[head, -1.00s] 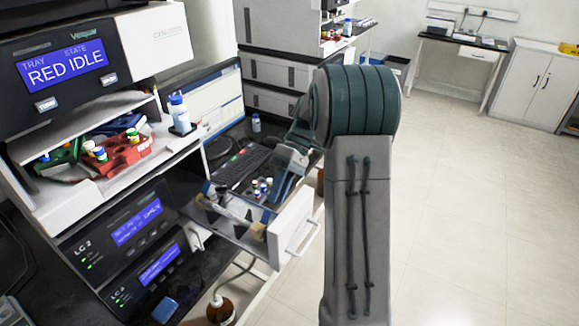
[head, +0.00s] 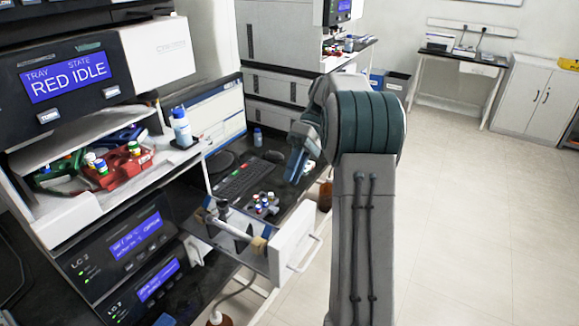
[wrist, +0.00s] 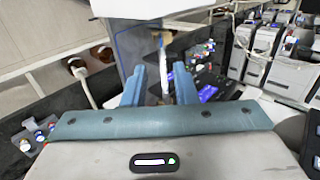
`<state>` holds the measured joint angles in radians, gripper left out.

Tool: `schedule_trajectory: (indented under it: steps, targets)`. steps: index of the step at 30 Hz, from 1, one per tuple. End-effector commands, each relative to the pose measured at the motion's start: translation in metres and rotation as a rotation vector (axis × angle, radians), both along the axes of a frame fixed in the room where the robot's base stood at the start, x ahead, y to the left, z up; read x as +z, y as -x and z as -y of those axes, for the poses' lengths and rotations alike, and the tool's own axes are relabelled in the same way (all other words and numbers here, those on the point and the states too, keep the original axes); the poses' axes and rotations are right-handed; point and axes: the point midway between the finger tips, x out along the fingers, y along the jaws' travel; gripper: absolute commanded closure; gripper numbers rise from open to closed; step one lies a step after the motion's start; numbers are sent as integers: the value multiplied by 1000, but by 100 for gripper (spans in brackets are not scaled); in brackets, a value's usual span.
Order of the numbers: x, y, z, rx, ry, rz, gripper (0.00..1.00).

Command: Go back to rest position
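My gripper (wrist: 159,80) shows two blue fingers set apart in the wrist view, with no object held between them. In the head view my arm blocks part of the scene, and the blue gripper (head: 297,165) hangs above the bench beside the keyboard. An open drawer with a white front (head: 292,240) juts out from the LC stack. A column with a tan end (head: 258,243) lies in it. The column also shows beyond the fingers in the wrist view (wrist: 166,70).
A rack of small vials (head: 263,203) sits on the dark bench near the keyboard (head: 243,178). A red tray (head: 122,168) with capped vials is in the upper bay, by a white bottle (head: 181,128). The floor (head: 470,220) at right is clear.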

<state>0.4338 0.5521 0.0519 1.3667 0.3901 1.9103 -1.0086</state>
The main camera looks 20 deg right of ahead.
Motion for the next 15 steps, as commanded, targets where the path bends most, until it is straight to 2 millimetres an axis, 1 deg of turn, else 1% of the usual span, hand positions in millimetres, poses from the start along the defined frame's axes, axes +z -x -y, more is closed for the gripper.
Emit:
schedule_trajectory:
  steps: [5, 8, 11, 15]
  targets:
    - [0, 0, 0, -1, 2, 1, 74]
    - [3, 4, -5, -8, 26, 1, 74]
    - [9, 13, -18, -35, 92, 10, 74]
    - [17, 37, -41, -104, 236, 37, 74]
